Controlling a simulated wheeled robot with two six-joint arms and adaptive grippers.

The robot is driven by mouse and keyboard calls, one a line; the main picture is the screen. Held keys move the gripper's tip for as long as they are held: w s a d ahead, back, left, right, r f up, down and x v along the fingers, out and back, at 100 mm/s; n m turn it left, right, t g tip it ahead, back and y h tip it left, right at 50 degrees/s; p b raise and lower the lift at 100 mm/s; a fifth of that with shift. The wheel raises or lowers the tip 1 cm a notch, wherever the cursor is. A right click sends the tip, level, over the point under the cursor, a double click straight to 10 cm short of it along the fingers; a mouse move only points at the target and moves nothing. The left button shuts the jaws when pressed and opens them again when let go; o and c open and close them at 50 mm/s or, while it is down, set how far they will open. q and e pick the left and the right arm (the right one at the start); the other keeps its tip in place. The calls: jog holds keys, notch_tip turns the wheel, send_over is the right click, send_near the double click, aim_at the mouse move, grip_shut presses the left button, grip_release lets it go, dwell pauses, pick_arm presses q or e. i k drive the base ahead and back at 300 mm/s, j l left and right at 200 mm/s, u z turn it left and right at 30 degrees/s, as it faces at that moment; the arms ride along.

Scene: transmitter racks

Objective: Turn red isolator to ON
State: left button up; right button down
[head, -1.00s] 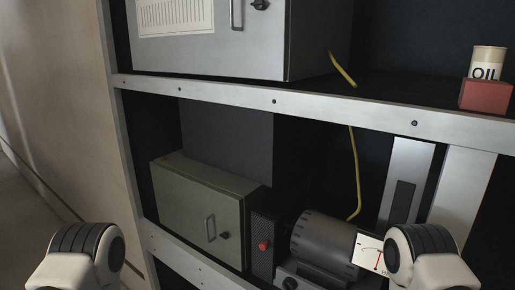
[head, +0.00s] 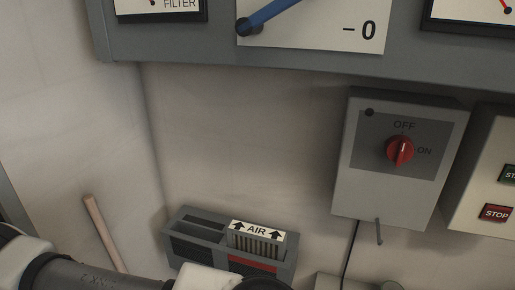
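The red isolator (head: 400,150) is a red rotary knob on a dark grey plate, on the front of a grey wall box (head: 384,195). OFF is printed above the knob and ON to its right. The knob's grip ridge stands about upright, in line with OFF. Parts of my own arm show at the bottom left, well away from the knob. Neither gripper is in view, and nothing touches the knob.
A box with a red STOP button (head: 496,213) stands right of the isolator box. An air filter unit (head: 225,241) sits low in the middle, and a wooden stick (head: 103,233) leans at left. A gauge panel (head: 290,55) spans the top. The wall between is clear.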

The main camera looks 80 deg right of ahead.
aim_at(399, 149)
jog(key=z, duration=1.4)
jog(key=k+z, duration=0.1)
jog(key=z, duration=1.3)
jog(key=i+j+z, duration=0.15)
jog(key=z, duration=0.7)
